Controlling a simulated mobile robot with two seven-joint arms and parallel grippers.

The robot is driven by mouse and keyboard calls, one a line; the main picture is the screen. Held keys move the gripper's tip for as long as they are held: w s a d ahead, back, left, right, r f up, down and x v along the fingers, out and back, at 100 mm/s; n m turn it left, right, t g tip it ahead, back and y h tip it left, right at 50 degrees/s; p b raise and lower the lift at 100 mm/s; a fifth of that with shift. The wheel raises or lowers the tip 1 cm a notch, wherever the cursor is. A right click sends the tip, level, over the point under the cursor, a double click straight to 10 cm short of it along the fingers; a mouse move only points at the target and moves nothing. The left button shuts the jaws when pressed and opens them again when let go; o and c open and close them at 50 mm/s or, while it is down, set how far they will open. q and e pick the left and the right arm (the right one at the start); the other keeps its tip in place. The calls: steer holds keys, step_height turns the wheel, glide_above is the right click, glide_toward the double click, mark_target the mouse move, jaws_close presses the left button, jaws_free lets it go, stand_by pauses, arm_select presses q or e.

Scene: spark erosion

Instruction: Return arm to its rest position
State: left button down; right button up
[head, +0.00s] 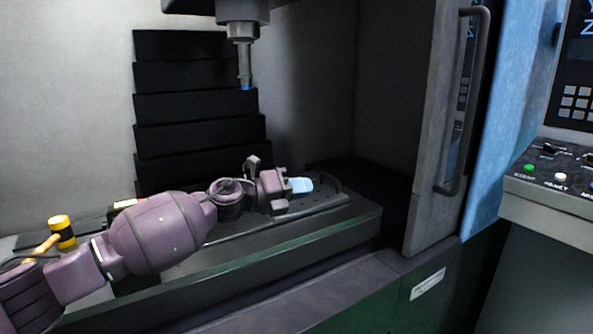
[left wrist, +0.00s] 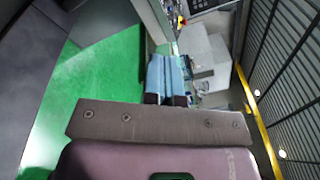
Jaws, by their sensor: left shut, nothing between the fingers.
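My left arm comes in from the lower left of the head view and reaches into the machine. My left gripper (head: 307,185) is low over the work table (head: 338,198), at its right part. Its pale blue fingers are together with nothing between them. I cannot tell whether they touch the table. In the left wrist view my left gripper (left wrist: 166,68) shows its two blue fingers side by side, closed. The arm hides part of the table behind it. My right gripper is not in these views.
The spindle (head: 242,30) with a blue-tipped tool hangs above the table. Black stepped covers (head: 198,108) stand behind. The door handle (head: 466,110) and control panel (head: 560,180) are at the right.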

arm_select(q)
steer(key=s+a+f+n+t+y, duration=0.5)
steer(key=s+a+f+n, duration=0.3)
steer(key=f+n, duration=0.5)
steer(key=s+a+f+n+t+y, duration=0.4)
steer(key=s+a+f+n+y, duration=0.3)
steer(key=n, duration=0.9)
steer(key=s+a+f+n+g+y, duration=0.1)
steer(key=s+a+f+n, duration=0.1)
steer(key=s+a+f, duration=0.2)
steer(key=s+a+f+n+g+y, duration=0.2)
steer(key=s+a+f, duration=0.3)
steer(key=s+f, duration=0.4)
steer(key=s+a+f+n+g+y, duration=0.1)
steer(key=s+a+f+n, duration=0.3)
steer(key=s, duration=1.1)
step_height(320, 180, down, 4)
steer(key=shift+s+a+r+g+y+p, duration=0.15)
steer(key=shift+s+a+g+y+p, duration=0.15)
steer(key=shift+g+p, duration=0.2)
steer(key=shift+w+d, duration=0.1)
